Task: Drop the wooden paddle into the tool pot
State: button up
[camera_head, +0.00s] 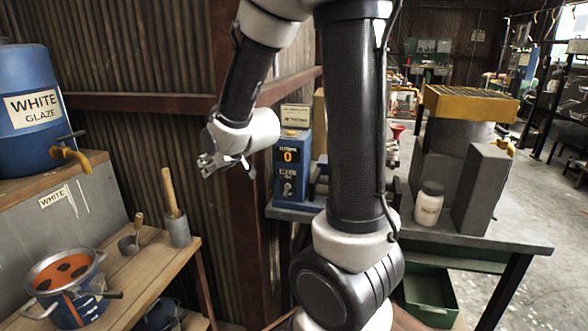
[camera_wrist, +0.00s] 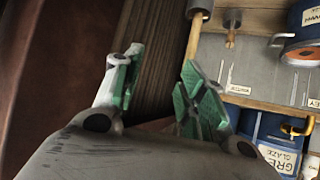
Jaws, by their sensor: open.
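A wooden paddle (camera_head: 170,191) stands upright with a slight lean in the grey tool pot (camera_head: 180,234) on the wooden bench at the left. Its lower end is hidden inside the pot. In the wrist view a wooden shaft (camera_wrist: 194,38) runs beside the right finger, with the grey pot (camera_wrist: 199,7) at the top edge. My gripper (camera_head: 225,165) is open and empty, above and to the right of the paddle in the head view. Its green-padded fingers (camera_wrist: 158,82) are spread apart in the wrist view, with nothing between them.
A blue bucket (camera_head: 78,308) with orange contents and a small wooden-handled dipper (camera_head: 128,243) share the bench (camera_head: 145,268). A blue white-glaze barrel (camera_head: 28,85) stands above. A corrugated wall (camera_head: 135,60) is behind. A jar (camera_head: 428,204) stands on the right-hand table.

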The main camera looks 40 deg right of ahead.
jog(key=s+d+r+g, duration=0.1)
jog(key=s+r+g, duration=0.1)
jog(key=s, duration=0.7)
jog(key=s+d+r+g, duration=0.2)
jog(key=s, duration=0.7)
jog(key=s+d+r+m+g+h, duration=0.1)
jog(key=s+d+r+g, duration=0.1)
jog(key=s, duration=0.8)
jog(key=shift+r+g, duration=0.4)
jog(key=shift+r, duration=0.15)
